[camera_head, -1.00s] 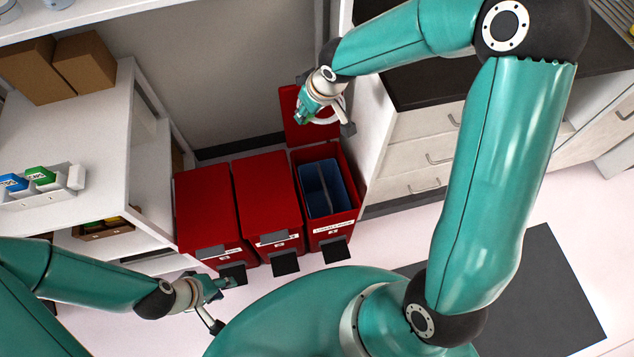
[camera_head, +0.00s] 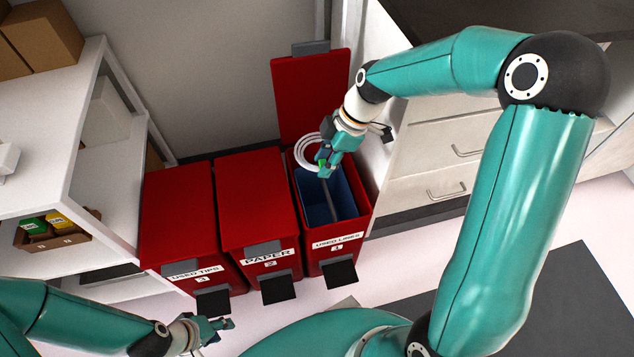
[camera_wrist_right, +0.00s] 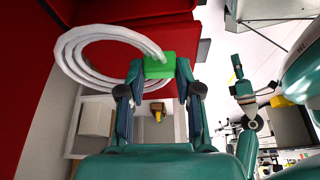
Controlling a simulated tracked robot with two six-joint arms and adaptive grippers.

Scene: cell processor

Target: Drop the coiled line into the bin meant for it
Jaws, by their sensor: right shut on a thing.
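The coiled line (camera_head: 299,154) is a white ring with a green clip (camera_wrist_right: 159,66). My right gripper (camera_head: 324,163) is shut on the green clip, and the coil hangs out to its left; the coil also fills the upper left of the right wrist view (camera_wrist_right: 68,58). Coil and gripper are above the rear part of the red bin labelled "USED LINES" (camera_head: 338,262), whose lid (camera_head: 309,95) stands up open. The bin has a blue liner (camera_head: 345,197) with a divider. My left gripper (camera_head: 216,338) is low at the bottom, its fingers apart and empty.
Two closed red bins stand to the left, labelled "PAPER" (camera_head: 258,205) and "USED TIPS" (camera_head: 180,225). Each bin has a black pedal in front. A white shelf unit (camera_head: 75,130) is at the left; white drawers (camera_head: 440,165) stand close on the right.

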